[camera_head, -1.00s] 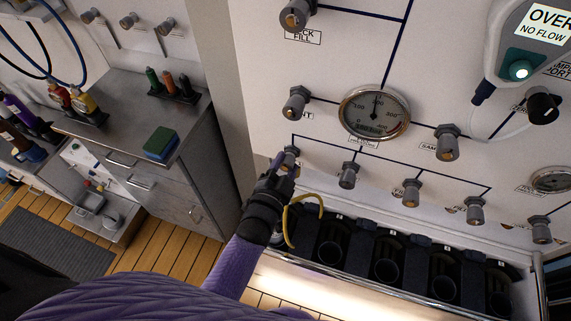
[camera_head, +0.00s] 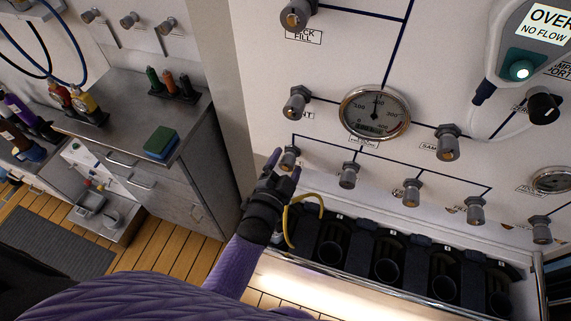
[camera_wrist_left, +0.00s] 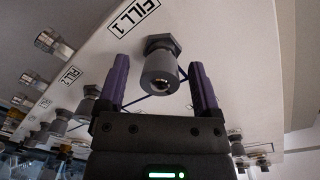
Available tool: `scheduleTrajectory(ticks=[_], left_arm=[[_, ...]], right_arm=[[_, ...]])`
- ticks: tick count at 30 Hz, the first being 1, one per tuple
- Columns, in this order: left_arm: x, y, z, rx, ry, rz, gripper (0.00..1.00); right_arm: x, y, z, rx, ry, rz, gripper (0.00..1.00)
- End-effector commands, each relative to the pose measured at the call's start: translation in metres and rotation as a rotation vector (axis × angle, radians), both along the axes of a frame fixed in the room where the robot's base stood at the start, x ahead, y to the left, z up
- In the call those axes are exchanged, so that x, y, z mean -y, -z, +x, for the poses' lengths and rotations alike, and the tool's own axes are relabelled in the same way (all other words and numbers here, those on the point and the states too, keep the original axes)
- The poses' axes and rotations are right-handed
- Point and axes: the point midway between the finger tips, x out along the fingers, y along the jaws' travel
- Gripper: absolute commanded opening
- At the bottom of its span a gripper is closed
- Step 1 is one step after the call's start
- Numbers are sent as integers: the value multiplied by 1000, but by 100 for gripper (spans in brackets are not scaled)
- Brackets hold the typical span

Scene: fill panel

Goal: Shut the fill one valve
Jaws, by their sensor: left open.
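The fill one valve (camera_head: 289,158) is a grey knob on the white panel, at the left end of the lower row. In the left wrist view the knob (camera_wrist_left: 160,72) sits below and right of a label reading FILL 1. My left gripper (camera_head: 283,163) is at this valve. In the left wrist view its purple fingers (camera_wrist_left: 160,88) are open, one on each side of the knob, with gaps showing between them and the knob. The gripper hides part of the valve in the head view. My right gripper is not in view.
More grey valve knobs (camera_head: 348,175) continue the row to the right. A round gauge (camera_head: 374,112) is above. A yellow hose (camera_head: 289,228) hangs beside my left wrist, and a rack of dark cylinder slots (camera_head: 385,272) stands below. A cabinet (camera_head: 178,190) is at left.

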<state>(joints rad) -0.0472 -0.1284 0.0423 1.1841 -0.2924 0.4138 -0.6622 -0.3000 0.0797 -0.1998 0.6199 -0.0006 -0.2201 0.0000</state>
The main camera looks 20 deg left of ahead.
Motion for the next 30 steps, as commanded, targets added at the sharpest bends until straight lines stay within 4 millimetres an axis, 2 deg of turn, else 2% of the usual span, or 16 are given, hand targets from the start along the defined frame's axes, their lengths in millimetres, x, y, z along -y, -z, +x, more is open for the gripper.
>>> scheduleTrajectory(ticks=[2, 5, 12, 16, 20, 30], left_arm=[[0, 0, -2, 0, 0, 0, 83], [-1, -1, -16, -1, 0, 0, 83], [-5, -3, -73, -4, -1, 0, 83], [-7, -3, -93, -3, 0, 0, 83], [-7, -3, -99, 0, 0, 0, 83], [-7, -3, -99, 0, 0, 0, 83]], right_arm=[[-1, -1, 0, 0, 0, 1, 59], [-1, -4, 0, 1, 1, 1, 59], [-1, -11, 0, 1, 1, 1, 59], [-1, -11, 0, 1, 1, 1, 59], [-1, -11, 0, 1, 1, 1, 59], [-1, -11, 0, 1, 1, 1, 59]])
